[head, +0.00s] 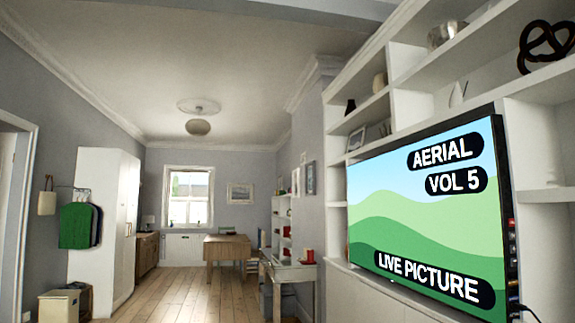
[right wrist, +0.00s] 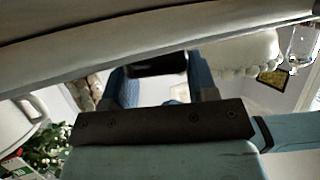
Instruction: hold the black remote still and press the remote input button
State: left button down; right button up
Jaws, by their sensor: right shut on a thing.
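My right gripper (right wrist: 158,72) shows in the right wrist view, with a blue finger on each side. It is shut on a black object, which appears to be the black remote (right wrist: 156,64). Only a dark part of the remote shows between the fingers, and its buttons cannot be made out. In the head view the television (head: 425,222) at the right is on. Its screen shows green hills and the words "AERIAL", "VOL 5" and "LIVE PICTURE". My left gripper and the remote are not in the head view.
White shelves (head: 420,70) surround the television. A table (head: 227,249) and a desk (head: 288,271) stand farther back. A white wardrobe (head: 105,225) is at the left. Bare floorboards (head: 190,297) lie open in the middle. A plant (right wrist: 45,145) shows in the right wrist view.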

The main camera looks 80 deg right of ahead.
dwell(0.3)
jog(key=o, duration=1.1)
jog(key=shift+s+d, duration=0.1)
jog(key=shift+v, duration=3.9)
